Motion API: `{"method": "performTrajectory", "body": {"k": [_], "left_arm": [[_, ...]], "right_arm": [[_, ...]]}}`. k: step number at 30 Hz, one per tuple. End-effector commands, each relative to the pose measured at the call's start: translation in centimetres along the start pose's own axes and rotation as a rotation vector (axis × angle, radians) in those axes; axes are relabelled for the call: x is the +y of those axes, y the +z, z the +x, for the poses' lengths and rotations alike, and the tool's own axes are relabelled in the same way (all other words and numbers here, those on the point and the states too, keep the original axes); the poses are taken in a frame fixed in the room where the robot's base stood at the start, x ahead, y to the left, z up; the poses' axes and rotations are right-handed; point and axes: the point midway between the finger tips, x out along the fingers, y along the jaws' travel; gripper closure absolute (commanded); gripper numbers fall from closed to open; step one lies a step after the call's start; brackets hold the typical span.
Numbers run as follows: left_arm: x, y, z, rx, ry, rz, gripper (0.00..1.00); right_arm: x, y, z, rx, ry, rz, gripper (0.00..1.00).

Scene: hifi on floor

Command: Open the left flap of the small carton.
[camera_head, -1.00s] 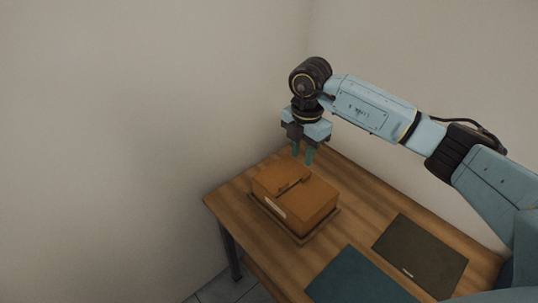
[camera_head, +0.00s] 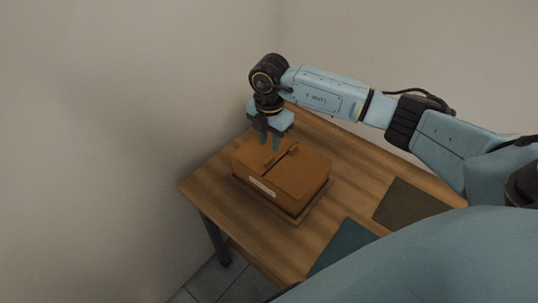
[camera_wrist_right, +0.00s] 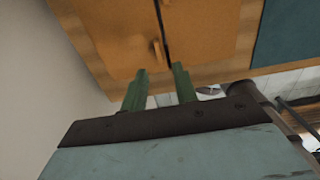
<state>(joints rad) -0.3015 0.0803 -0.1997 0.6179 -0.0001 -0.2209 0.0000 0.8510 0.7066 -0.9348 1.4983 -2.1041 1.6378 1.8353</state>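The small orange-brown carton (camera_head: 300,178) stands on the table with a pale label on its front side. In the head view a dark slit parts its top, with the left flap (camera_head: 250,157) lying about flat. My right gripper (camera_head: 270,146) points down at the far left part of the carton top. Its green fingers are apart with nothing visible between them; whether they touch the carton is unclear. The right wrist view shows the fingers (camera_wrist_right: 160,84), the carton top (camera_wrist_right: 205,32), its slit and a small raised tab (camera_wrist_right: 157,52). My left gripper is out of view.
The carton sits on a thin brown base (camera_head: 318,207) on the wooden table (camera_head: 212,189). A teal mat (camera_head: 343,244) and a dark mat (camera_head: 408,203) lie to the right. Walls stand behind and to the left. A large blue part of mine covers the lower right.

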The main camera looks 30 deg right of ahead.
Motion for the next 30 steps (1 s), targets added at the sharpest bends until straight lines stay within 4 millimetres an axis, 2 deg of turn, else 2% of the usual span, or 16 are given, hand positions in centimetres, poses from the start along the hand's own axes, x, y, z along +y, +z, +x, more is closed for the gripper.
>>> {"method": "performTrajectory", "body": {"k": [3, 9, 15, 23, 30], "left_arm": [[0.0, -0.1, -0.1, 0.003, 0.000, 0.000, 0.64], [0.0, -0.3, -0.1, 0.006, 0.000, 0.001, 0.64], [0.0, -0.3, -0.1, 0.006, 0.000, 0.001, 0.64], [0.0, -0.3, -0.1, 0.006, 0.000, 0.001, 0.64], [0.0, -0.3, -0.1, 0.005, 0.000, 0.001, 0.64]], "right_arm": [[0.0, 0.0, 2.6, 0.002, -0.002, 0.001, 0.71], [0.0, 0.0, 5.7, 0.001, -0.001, 0.001, 0.71], [0.0, 0.0, 7.0, 0.000, 0.000, 0.000, 0.71], [0.0, 0.0, 7.0, 0.000, 0.001, 0.000, 0.71], [0.0, 0.0, 7.0, 0.000, 0.001, 0.000, 1.00]]}}
